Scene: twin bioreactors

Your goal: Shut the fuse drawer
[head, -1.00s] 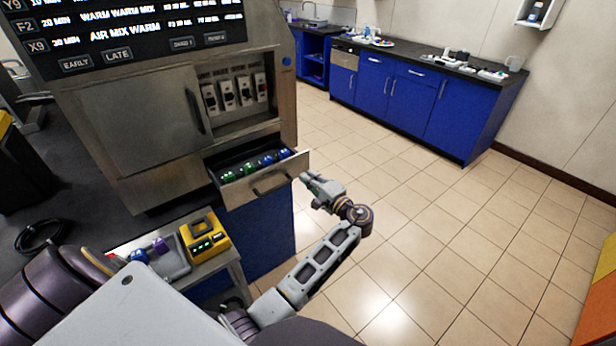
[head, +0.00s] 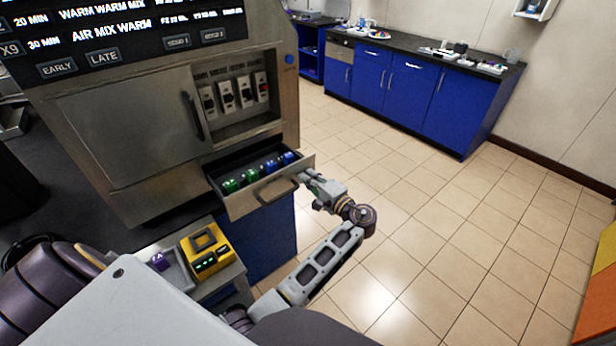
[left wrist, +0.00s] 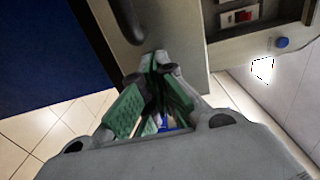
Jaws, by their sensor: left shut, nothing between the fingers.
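The fuse drawer (head: 240,207) is pulled out from the steel cabinet. It holds a row of green fuses (head: 231,185) and blue fuses (head: 270,166). A bar handle (head: 278,188) is on its front. My left gripper (head: 308,181) is at the right end of the drawer front, just outside it. In the left wrist view its green-padded fingers (left wrist: 155,62) are shut and empty, with their tips over the steel drawer front (left wrist: 185,38). I cannot tell whether they touch it. My right gripper is not in view.
Above the drawer are a closed steel door (head: 130,120) and a row of breaker switches (head: 235,93). A yellow device (head: 206,248) stands on a small side table below left. Blue counters (head: 400,95) line the back wall.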

